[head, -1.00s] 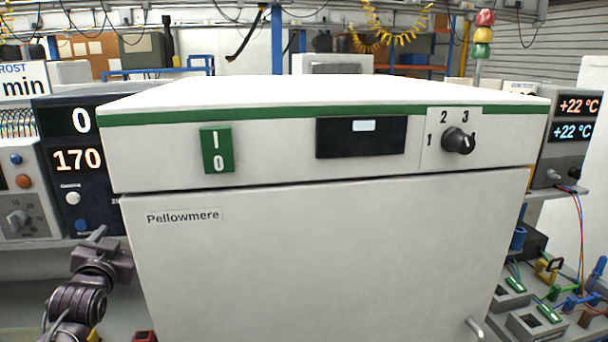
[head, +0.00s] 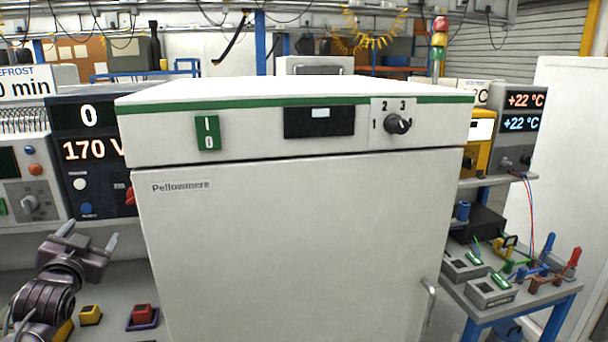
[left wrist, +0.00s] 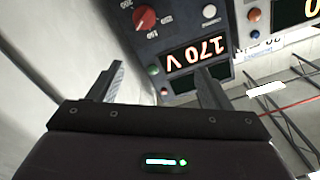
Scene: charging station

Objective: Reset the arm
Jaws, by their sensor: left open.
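My left gripper (head: 88,240) is at the lower left of the head view, left of a white cabinet marked Pellowmere (head: 300,240). Its two fingers are spread apart with nothing between them. In the left wrist view the open fingers (left wrist: 155,88) point toward a dark panel (left wrist: 180,40) reading 170 V. My right gripper is not in view.
The cabinet has a green switch (head: 207,133) and a knob (head: 397,124). A yellow block (head: 91,314) and a red block (head: 143,316) lie on the bench at lower left. A blue-framed table (head: 510,304) with connectors stands at right.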

